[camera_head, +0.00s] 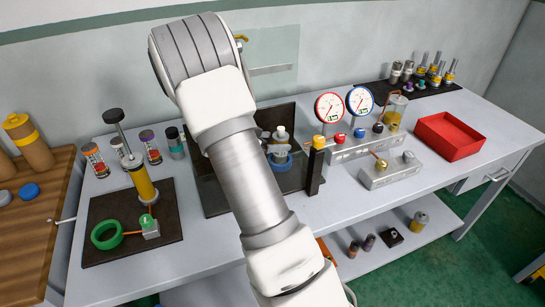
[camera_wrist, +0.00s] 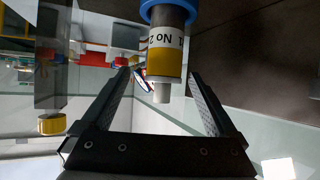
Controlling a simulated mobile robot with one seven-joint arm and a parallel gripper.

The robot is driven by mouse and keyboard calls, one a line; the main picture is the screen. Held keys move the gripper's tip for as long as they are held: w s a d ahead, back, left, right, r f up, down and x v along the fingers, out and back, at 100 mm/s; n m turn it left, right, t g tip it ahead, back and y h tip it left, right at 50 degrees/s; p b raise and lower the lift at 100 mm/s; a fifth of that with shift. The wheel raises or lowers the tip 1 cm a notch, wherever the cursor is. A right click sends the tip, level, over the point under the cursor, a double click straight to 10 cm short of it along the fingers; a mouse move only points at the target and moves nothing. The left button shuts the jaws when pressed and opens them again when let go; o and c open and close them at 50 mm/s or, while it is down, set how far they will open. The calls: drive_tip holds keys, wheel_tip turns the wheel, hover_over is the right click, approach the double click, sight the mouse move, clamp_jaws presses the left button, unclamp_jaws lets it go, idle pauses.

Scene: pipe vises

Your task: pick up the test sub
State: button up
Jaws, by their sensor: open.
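A cylinder that looks like the test sub (camera_wrist: 165,60) shows in the wrist view. It has a yellow band, a white label reading in part "No 2", a dark upper section and a grey stub end. A blue ring (camera_wrist: 168,12) encircles it at the top of that picture. My gripper (camera_wrist: 161,72) is open, its two dark fingers pointing at the cylinder, with the cylinder seen between the fingertips. I cannot tell whether they touch it. In the head view a blue fixture (camera_head: 281,159) stands on the dark mat, partly hidden by my arm, which hides my gripper.
A black post with a yellow top (camera_head: 316,165) stands close right of the blue fixture. A green ring (camera_head: 106,235) lies left.

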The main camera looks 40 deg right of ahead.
sight(287, 141)
drive_tip(key=shift+x, duration=1)
drive_tip(key=x, duration=0.5)
drive_tip(key=shift+w+d+f+b, duration=0.2)
drive_tip(key=shift+w+f+b, duration=0.1)
drive_tip(key=shift+b, duration=0.1)
clamp_jaws()
drive_tip(key=shift+r, duration=0.15)
